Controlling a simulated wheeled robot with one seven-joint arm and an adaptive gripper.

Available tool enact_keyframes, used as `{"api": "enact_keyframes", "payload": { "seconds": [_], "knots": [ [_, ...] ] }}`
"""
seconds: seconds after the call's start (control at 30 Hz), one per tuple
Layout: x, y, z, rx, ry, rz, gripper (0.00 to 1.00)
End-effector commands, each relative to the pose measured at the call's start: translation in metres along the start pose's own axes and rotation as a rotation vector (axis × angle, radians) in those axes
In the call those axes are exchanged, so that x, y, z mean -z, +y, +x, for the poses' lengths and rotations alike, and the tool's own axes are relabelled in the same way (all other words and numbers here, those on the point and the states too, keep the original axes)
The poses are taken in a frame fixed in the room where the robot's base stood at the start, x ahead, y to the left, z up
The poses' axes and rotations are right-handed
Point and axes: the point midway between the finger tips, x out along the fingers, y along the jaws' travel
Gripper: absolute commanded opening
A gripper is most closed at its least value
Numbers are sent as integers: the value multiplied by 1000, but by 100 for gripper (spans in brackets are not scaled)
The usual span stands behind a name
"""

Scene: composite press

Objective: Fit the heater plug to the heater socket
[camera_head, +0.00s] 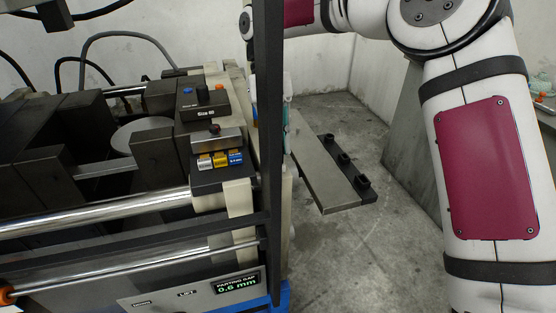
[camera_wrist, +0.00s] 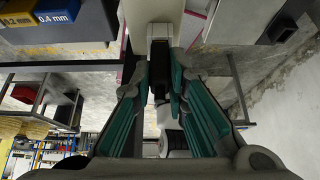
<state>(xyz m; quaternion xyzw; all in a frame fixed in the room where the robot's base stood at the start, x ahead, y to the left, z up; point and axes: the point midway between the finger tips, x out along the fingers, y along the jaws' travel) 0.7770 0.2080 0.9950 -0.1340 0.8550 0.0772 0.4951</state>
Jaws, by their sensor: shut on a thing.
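In the wrist view my gripper (camera_wrist: 161,88) has its teal fingers closed on a dark block-shaped thing, which looks like the heater plug (camera_wrist: 160,66). The plug points toward the cream plate (camera_wrist: 158,12) of the press. I cannot tell whether they touch. No heater socket can be made out; that face of the plate is mostly hidden behind the plug and fingers. In the head view the dark upright post hides most of my gripper, and only a small teal and white part (camera_head: 287,86) shows beside it.
The press (camera_head: 90,170) fills the left, with a dark upright post (camera_head: 268,130) at its right edge. Coloured gauge blocks (camera_head: 222,159) lie on it. A display (camera_head: 237,284) reads 0.6 mm. Bare floor (camera_head: 370,260) lies in front.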

Motion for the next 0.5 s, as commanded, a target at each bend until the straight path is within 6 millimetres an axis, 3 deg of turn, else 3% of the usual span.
{"api": "enact_keyframes", "payload": {
  "seconds": [0.33, 0.37, 0.4, 0.43, 0.5],
  "knots": [
    [-1, 0, 2, 0, 0, 0, 0],
    [-1, 0, 2, 0, 0, 0, 21],
    [-1, 0, 2, 0, 0, 0, 30],
    [-1, 0, 2, 0, 0, 0, 37],
    [-1, 0, 2, 0, 0, 0, 38]
  ]
}}
